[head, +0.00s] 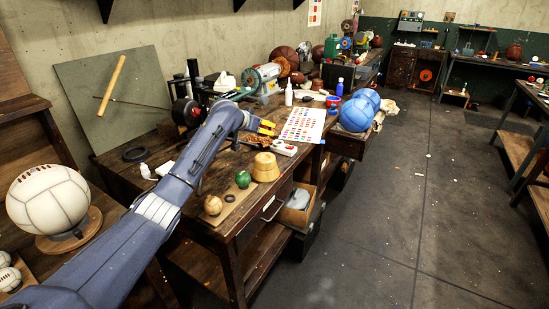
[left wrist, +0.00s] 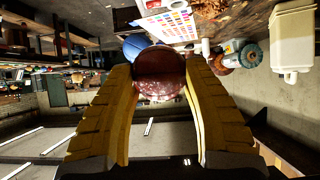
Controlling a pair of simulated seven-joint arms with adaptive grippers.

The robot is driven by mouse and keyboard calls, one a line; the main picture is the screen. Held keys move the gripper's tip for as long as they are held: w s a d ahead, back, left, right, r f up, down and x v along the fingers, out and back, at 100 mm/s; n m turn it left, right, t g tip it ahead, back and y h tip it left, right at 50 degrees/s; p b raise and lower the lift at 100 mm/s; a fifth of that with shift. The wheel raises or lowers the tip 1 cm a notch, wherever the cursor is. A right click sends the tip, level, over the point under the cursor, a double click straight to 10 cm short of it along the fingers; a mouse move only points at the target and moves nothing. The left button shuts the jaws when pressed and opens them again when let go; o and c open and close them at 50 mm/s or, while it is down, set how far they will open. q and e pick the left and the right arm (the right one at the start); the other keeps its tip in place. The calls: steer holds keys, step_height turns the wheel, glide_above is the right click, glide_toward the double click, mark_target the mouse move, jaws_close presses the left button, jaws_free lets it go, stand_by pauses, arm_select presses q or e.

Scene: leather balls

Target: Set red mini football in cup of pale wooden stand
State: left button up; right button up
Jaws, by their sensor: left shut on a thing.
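The red mini football (left wrist: 158,73) is dark red and shiny in the left wrist view, gripped between the yellow fingers of my left gripper (left wrist: 158,82). In the head view my left gripper (head: 266,127) is above the workbench, beyond the pale stand; the ball is small and mostly hidden there. The pale wooden stand (head: 265,168) is upright near the bench's front edge, apart from the gripper. I cannot see into its cup clearly. My right gripper is in neither view.
A green ball (head: 243,179) and a tan ball (head: 213,205) sit left of the stand on the workbench. A colour chart (head: 303,125) lies beyond it, with a white device (head: 284,148) nearby. Blue balls (head: 357,114) are at the right end.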

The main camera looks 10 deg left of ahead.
mark_target(263, 135)
arm_select(q)
steer(key=f, duration=0.3)
steer(key=shift+w+d+f, duration=0.15)
steer(key=shift+w+f, duration=0.05)
steer(key=shift+f, duration=3.3)
steer(key=shift+f, duration=0.2)
steer(key=o, duration=1.2)
steer(key=shift+r, duration=0.1)
steer(key=shift+s+r, duration=0.1)
steer(key=shift+r, duration=0.05)
steer(key=v, duration=1.1)
steer(key=shift+s+r, duration=0.15)
steer(key=shift+s, duration=0.2)
